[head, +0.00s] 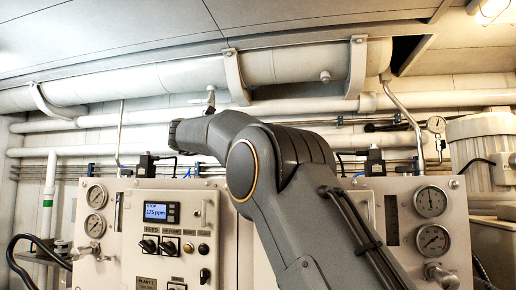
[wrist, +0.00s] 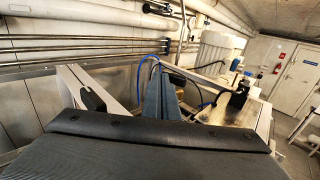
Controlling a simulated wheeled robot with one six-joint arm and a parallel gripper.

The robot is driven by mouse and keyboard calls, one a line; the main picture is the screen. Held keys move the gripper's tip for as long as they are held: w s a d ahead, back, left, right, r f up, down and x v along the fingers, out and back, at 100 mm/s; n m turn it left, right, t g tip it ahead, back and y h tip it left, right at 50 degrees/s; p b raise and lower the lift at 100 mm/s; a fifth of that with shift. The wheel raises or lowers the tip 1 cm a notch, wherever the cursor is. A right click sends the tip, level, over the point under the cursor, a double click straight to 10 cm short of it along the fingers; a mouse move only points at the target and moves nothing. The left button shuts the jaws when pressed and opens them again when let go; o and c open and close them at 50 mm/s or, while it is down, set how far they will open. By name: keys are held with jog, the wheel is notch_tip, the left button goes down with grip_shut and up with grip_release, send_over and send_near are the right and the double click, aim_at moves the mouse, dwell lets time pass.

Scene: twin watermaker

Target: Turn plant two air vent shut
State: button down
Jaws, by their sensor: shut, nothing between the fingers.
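My arm rises across the middle of the head view and bends left; its far end is beside the overhead pipes, and the fingers are not clear there. In the wrist view my gripper (wrist: 166,100) shows as narrow blue-grey fingers pressed together, empty, beyond my dark wrist. The left panel (head: 118,225) carries a label that seems to read PLANT 1. The right panel (head: 455,205) is partly hidden by my arm, with no readable label. A black fitting (head: 374,161) stands on its top edge. I cannot tell which part is the air vent.
A thick overhead pipe (head: 290,66) and thinner pipes run along the back wall, close to my arm. Gauges (head: 431,201) and a valve handle (head: 440,276) project from the right panel. A white ribbed housing (head: 480,137) stands at right. The wrist view shows a door (wrist: 297,80).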

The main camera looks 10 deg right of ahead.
jog(key=shift+w+d+f+b, duration=0.1)
jog(key=shift+w+d+b, duration=0.2)
jog(key=shift+w+b, duration=0.55)
jog(key=shift+d+b, duration=0.1)
jog(key=shift+b, duration=0.35)
